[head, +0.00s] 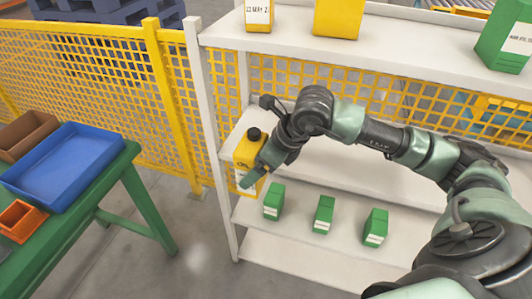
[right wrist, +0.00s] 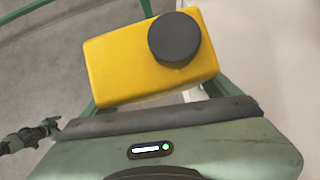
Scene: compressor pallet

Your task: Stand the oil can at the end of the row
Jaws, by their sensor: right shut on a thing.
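The yellow oil can (head: 243,150) has a black cap and a pale label. My right gripper (head: 251,168) is shut on it and holds it near upright by the left end of the middle shelf (head: 330,165). Whether its base touches anything is unclear. In the right wrist view the yellow can (right wrist: 130,65) is seen from above, cap towards the top right, between the fingers of my right gripper (right wrist: 152,95). Three green cans (head: 273,201) (head: 323,214) (head: 375,227) stand in a spaced row on a lower shelf (head: 300,225). My left gripper is not seen.
The top shelf (head: 290,40) holds yellow containers (head: 338,18) and a green one (head: 505,40). A white post (head: 205,110) stands left of the held can. A yellow mesh fence (head: 90,70) runs behind. A green table (head: 75,215) with a blue tray (head: 65,165) is at left.

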